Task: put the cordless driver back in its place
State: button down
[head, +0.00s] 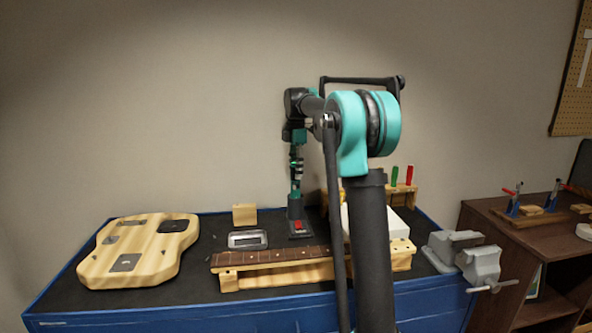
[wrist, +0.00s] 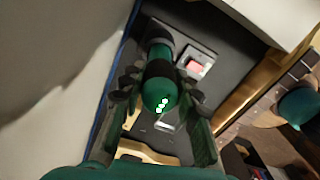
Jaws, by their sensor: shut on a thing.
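The cordless driver (wrist: 160,88) is a green and black cylinder with small lit green dots on its near end. My gripper (wrist: 159,100) is shut around it, with a finger on each side. In the head view my gripper (head: 296,168) points straight down and the driver (head: 295,190) stands upright beneath it. The driver is directly over a dark dock (head: 303,234) with a red button, which also shows in the wrist view (wrist: 213,50). The driver's lower end appears to be at the dock's dark socket; I cannot tell whether it is fully seated.
A guitar neck (head: 270,260) on a wooden support lies in front of the dock. A guitar body (head: 140,250) lies at left, with a grey metal device (head: 247,239) and a wooden block (head: 244,214) between. A tool rack (head: 403,190) stands right. A vise (head: 465,257) sits at the right edge.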

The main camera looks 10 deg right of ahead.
jog(key=c, duration=1)
grip_release()
jog(key=shift+c, duration=0.2)
notch_tip(320, 180, up, 12)
jog(key=shift+r, duration=0.1)
